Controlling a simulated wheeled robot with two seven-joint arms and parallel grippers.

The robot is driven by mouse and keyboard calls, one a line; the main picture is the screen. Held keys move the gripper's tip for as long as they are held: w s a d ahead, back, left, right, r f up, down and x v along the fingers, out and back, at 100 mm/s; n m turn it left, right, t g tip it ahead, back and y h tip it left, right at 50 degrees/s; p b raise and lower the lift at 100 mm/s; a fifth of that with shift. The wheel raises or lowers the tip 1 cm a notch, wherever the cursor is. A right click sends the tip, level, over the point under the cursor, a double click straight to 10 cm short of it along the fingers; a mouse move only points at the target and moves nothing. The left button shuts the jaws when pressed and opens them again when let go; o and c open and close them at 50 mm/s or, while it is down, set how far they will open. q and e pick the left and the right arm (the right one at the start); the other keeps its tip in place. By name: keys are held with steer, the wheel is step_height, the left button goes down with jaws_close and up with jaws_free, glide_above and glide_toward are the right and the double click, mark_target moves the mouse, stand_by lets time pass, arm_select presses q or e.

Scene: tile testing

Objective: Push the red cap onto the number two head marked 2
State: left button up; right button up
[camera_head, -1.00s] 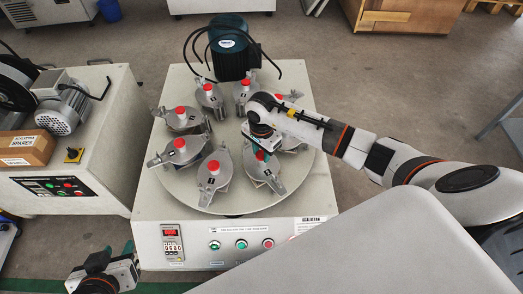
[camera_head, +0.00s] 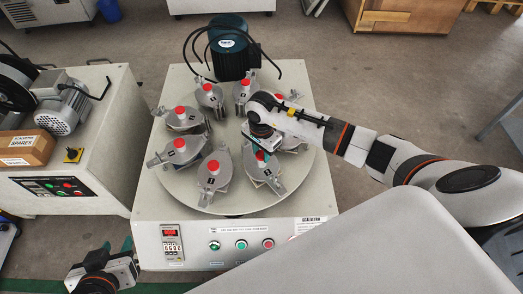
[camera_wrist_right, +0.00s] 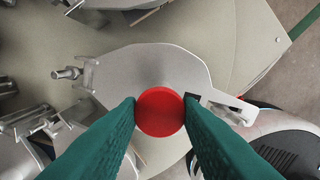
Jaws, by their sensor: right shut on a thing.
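My right gripper (camera_wrist_right: 160,118) is shut on the red cap (camera_wrist_right: 160,111), with one green finger on each side. In the right wrist view the cap is over a grey metal head (camera_wrist_right: 140,70); I cannot tell whether it touches. A dark label corner shows beside the cap, its number hidden. The head numbers are too small to read surely. My left gripper (camera_head: 118,246) is open and empty at the lower left.
Several other heads around the round turntable (camera_head: 230,203) bear red caps, including the front head (camera_head: 213,180). A blue-green motor (camera_head: 229,48) with black cables stands behind. A control panel (camera_head: 240,243) is at the front. Another machine (camera_head: 75,160) stands left.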

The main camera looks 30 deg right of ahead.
arm_select(q)
steer(key=shift+w, duration=0.1)
steer(key=shift+w+d+r+t, duration=0.1)
steer(key=shift+w+r+t, duration=0.1)
steer(key=shift+t, duration=0.1)
arm_select(e)
steer(key=shift+f, duration=0.1)
arm_select(q)
steer(key=shift+w+d+r, duration=0.1)
steer(key=shift+w+r, duration=0.05)
steer(key=shift+w+d+r+t, duration=0.1)
steer(key=shift+w+r+t, duration=0.2)
steer(key=shift+t, duration=0.1)
arm_select(e)
steer(key=shift+f, duration=0.15)
arm_select(q)
steer(key=shift+w+d+r+t+b, duration=0.15)
steer(key=shift+w+r+t+b, duration=0.1)
steer(key=shift+r+t+b, duration=0.1)
arm_select(e)
steer(key=shift+f, duration=0.15)
stand_by(0.4)
arm_select(q)
steer(key=shift+w+d+r+t+h, duration=0.15)
steer(key=shift+w+r+t+h, duration=0.2)
steer(key=shift+w+r+h, duration=0.1)
arm_select(e)
steer(key=shift+f, duration=0.15)
